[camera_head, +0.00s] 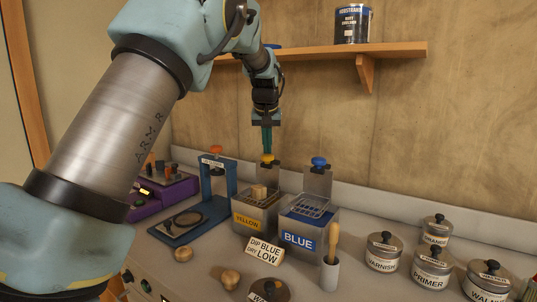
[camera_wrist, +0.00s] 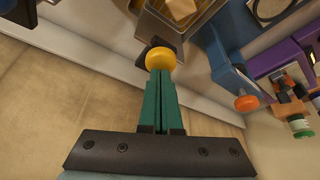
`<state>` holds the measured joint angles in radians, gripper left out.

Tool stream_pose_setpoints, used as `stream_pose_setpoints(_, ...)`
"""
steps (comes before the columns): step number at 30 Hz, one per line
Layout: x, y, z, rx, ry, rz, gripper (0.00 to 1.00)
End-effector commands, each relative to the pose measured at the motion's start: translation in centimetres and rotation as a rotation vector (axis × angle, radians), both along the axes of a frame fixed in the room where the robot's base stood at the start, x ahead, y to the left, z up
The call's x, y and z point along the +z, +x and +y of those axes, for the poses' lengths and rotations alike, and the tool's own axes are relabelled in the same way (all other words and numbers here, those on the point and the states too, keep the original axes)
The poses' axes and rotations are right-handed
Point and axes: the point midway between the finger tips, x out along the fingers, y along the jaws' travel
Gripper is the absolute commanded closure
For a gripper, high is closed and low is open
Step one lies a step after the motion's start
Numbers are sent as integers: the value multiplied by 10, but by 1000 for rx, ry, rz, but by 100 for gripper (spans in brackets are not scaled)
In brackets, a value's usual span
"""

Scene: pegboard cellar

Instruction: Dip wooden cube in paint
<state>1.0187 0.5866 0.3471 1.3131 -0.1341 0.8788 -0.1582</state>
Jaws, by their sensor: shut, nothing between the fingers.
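The wooden cube (camera_head: 259,191) sits in the rack at the top of the yellow-labelled tank (camera_head: 250,222); part of it shows at the top of the wrist view (camera_wrist: 182,8). That tank has a yellow knob (camera_head: 267,157) on its rear upright. The blue-labelled tank (camera_head: 301,240) stands to its right, with an empty wire basket (camera_head: 313,206) and a blue knob (camera_head: 319,162). My gripper (camera_head: 267,150) points down with its green fingers together and empty. Its tips are at the yellow knob, also seen in the wrist view (camera_wrist: 161,55); I cannot tell if they touch.
A sign reading DIP BLUE DRY LOW (camera_head: 264,250) stands in front. A blue-framed stand (camera_head: 190,222) and a purple unit (camera_head: 160,195) are left. Wooden knobs (camera_head: 230,279), a brush in a cup (camera_head: 330,270) and several lidded tins (camera_head: 431,270) lie around. A shelf (camera_head: 390,50) is above.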

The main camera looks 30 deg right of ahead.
Motion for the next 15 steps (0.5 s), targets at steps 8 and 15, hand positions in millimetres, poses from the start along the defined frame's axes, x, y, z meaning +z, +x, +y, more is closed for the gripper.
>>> stream_pose_setpoints(8,-12,0,0,0,2,1,100)
stream_pose_setpoints(15,-20,0,0,0,2,2,100)
